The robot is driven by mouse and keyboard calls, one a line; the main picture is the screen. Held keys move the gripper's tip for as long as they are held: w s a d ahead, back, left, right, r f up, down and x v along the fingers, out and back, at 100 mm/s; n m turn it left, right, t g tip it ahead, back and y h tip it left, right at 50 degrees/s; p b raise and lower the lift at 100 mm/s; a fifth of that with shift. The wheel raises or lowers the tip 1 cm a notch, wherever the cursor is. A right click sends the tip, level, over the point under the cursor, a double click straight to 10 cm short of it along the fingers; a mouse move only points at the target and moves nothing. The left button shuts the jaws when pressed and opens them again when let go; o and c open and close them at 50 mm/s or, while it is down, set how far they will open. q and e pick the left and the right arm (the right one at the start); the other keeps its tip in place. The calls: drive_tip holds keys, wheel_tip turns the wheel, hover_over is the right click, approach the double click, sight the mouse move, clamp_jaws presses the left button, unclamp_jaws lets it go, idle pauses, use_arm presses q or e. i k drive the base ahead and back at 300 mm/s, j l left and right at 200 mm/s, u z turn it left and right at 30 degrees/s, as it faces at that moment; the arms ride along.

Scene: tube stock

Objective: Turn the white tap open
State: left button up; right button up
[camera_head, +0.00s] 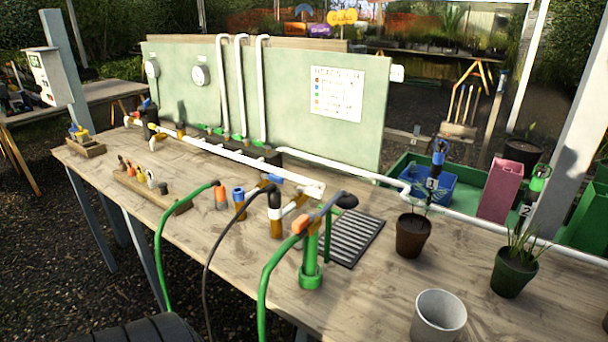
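A white pipe (240,157) runs along the workbench from back left to the middle. A white fitting (290,207) beside a dark connector also sits near the pipe's right end. Neither of my grippers is in view, and nothing is seen touching these parts.
Green hoses (163,240) and a dark hose (213,250) hang over the bench's front edge. A green upright fitting (311,262), a slatted drain (350,240), a white cup (438,316) and potted plants stand to the right. A green panel (290,95) stands behind the pipe.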

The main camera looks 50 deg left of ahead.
sight(313, 192)
drive_tip(key=u, duration=1.55)
drive_tip(key=j+z, duration=0.3)
drive_tip(key=j, duration=0.8)
drive_tip(key=j+z, duration=0.3)
drive_tip(key=j, duration=0.8)
drive_tip(key=k, duration=0.05)
